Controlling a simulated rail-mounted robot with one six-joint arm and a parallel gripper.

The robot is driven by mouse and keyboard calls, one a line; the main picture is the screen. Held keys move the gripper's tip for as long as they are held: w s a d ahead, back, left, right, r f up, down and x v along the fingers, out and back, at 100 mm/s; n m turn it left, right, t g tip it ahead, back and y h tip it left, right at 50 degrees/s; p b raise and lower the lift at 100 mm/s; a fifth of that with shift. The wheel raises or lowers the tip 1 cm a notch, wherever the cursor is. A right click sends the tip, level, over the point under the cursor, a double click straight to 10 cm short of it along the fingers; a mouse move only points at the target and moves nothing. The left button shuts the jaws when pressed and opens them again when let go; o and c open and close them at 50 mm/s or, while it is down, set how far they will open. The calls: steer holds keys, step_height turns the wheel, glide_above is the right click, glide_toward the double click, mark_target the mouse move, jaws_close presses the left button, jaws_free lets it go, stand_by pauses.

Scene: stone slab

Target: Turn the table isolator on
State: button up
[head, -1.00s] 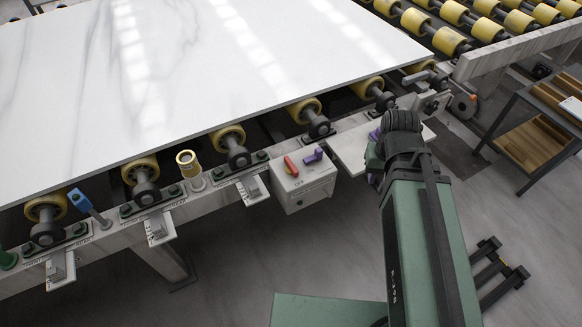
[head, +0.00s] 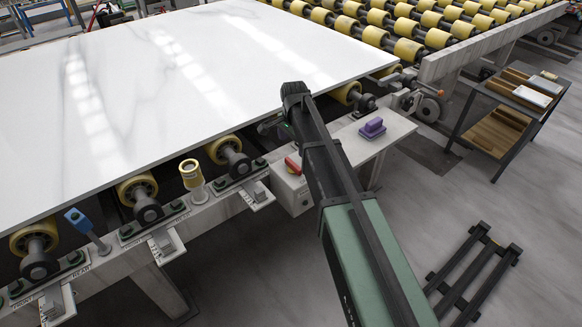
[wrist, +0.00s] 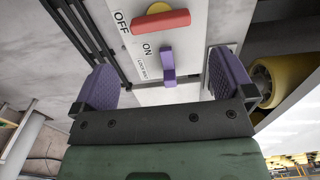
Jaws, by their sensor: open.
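The isolator box (head: 291,192) is a pale box on the table's front rail, partly hidden behind my arm in the head view. Its red handle (head: 293,165) shows at the arm's left edge. In the wrist view the red handle (wrist: 160,22) sits on a yellow base and lies crosswise beside the OFF lettering. ON lettering and a small label are below it. A purple piece (wrist: 167,66) stands out from the box face below the handle. My gripper (wrist: 163,60) has purple pads, open, either side of the purple piece in that view, with no contact visible. The head view mostly hides the gripper.
A white marbled slab (head: 170,80) lies on yellow rollers behind the box. A purple block (head: 372,127) sits on a pale shelf (head: 395,128) to the right. A yellow-capped post (head: 191,173) and blue-topped lever (head: 76,217) stand left.

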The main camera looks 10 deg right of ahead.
mark_target(293, 163)
step_height(293, 163, down, 10)
steer(key=b, duration=0.8)
steer(key=shift+b, duration=0.35)
steer(key=shift+r, duration=0.2)
steer(key=shift+c, duration=0.3)
steer(key=c, duration=0.6)
